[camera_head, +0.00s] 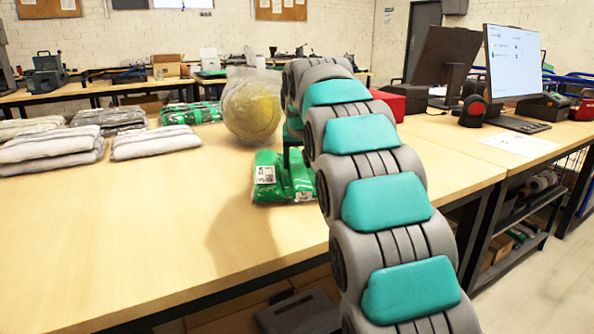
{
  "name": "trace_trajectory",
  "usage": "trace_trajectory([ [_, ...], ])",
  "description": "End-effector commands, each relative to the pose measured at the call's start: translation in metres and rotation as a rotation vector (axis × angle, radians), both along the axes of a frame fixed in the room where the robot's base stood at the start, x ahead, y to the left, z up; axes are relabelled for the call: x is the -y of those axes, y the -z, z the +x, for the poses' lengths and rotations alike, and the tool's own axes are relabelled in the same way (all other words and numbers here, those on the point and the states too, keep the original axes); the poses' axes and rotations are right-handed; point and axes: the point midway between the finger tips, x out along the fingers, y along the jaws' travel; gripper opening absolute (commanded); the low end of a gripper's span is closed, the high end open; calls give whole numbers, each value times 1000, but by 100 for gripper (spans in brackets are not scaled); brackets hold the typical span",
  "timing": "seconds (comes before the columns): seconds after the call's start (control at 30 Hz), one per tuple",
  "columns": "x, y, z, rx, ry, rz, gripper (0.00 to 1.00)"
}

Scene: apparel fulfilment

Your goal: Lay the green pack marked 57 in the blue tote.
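A clear-wrapped green pack (285,177) with white labels lies on the near wooden table, just left of my arm. The number on its labels is too small to read. My gripper (290,152) is mostly hidden behind my arm. A dark part of it shows at or just above the pack, and I cannot tell whether it touches. Its fingers are not clear enough to tell open from shut. Another group of green packs (191,113) lies farther back on the left. I cannot make out a blue tote in this view.
A yellow round item in clear plastic (252,106) stands just behind the green pack. Wrapped grey and white packs (52,148) lie at the left. A red box (405,98) and a monitor (513,62) stand at the right. The table's front left is bare.

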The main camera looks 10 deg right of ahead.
Motion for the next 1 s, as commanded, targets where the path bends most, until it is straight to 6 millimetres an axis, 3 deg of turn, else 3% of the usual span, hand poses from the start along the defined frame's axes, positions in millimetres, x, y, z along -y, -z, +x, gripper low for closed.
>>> trace_trajectory([
  [0.03, 0, 0, 0, 0, 0, 0, 36],
  [0.37, 0, 0, 0, 1, 0, 0, 0],
  [1.0, 0, -5, 1, 3, 0, 0, 0],
])
